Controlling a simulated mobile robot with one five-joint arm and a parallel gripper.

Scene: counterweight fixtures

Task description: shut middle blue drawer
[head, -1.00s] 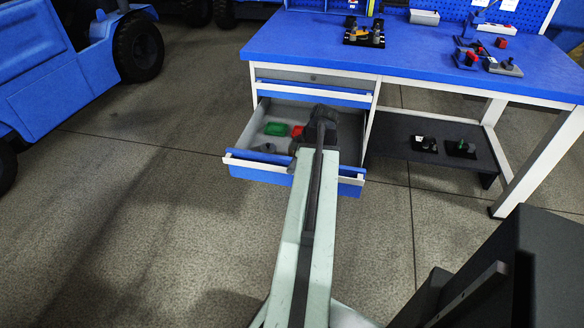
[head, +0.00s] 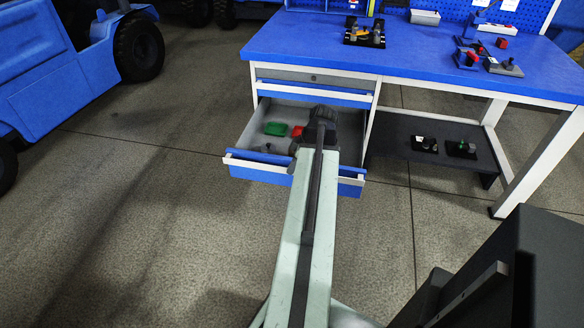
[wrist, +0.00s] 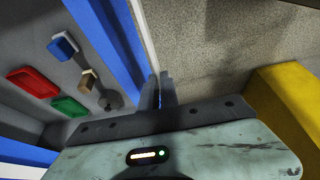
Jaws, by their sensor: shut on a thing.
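The blue drawer (head: 262,171) with a white front strip stands pulled well out under the workbench, below a shut blue-fronted drawer (head: 312,93). In the wrist view its blue front wall and white strip (wrist: 147,38) run down to my gripper (wrist: 163,91). My gripper's fingers are closed on the drawer's front edge, with a little blue showing between them. In the head view my arm covers the middle of the drawer front and hides the fingertips.
The drawer holds a red tray (wrist: 33,81), a green tray (wrist: 70,107), a blue block (wrist: 63,45) and other small parts. A workbench (head: 430,66) stands above, with a dark lower shelf (head: 400,164) at right. Bare floor lies in front and left.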

